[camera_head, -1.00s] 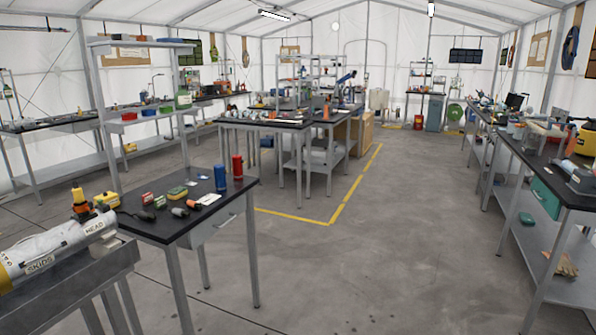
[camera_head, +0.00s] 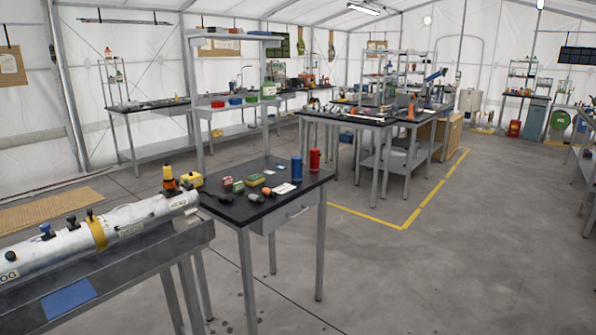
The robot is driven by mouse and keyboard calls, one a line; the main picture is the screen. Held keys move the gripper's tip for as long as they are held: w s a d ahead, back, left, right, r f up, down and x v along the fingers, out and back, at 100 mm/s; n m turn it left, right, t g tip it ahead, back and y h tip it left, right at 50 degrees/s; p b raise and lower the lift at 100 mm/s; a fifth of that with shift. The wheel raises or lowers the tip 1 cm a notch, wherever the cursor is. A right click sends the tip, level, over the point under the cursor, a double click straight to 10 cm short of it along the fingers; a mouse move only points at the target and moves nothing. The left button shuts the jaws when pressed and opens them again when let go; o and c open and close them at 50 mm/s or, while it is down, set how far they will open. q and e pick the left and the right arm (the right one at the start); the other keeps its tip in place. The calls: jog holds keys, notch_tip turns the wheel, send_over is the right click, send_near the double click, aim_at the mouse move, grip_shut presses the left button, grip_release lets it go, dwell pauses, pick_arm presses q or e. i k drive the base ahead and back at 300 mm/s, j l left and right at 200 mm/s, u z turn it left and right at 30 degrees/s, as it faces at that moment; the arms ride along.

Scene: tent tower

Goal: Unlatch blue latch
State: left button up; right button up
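A long white cylinder (camera_head: 130,217) with a yellow band (camera_head: 96,231) lies on a grey bench at the left. A small blue-topped fitting (camera_head: 45,230) stands on top of its near end and looks like the blue latch. Dark fittings (camera_head: 72,222) stand beside it along the cylinder. The blue fitting is too small to tell whether it is latched. An orange and black fitting (camera_head: 169,180) stands at the cylinder's far end. Neither of my grippers is in view.
Open floor (camera_head: 420,270) lies to the right.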

aim_at(46, 227)
jog(key=u, duration=1.45)
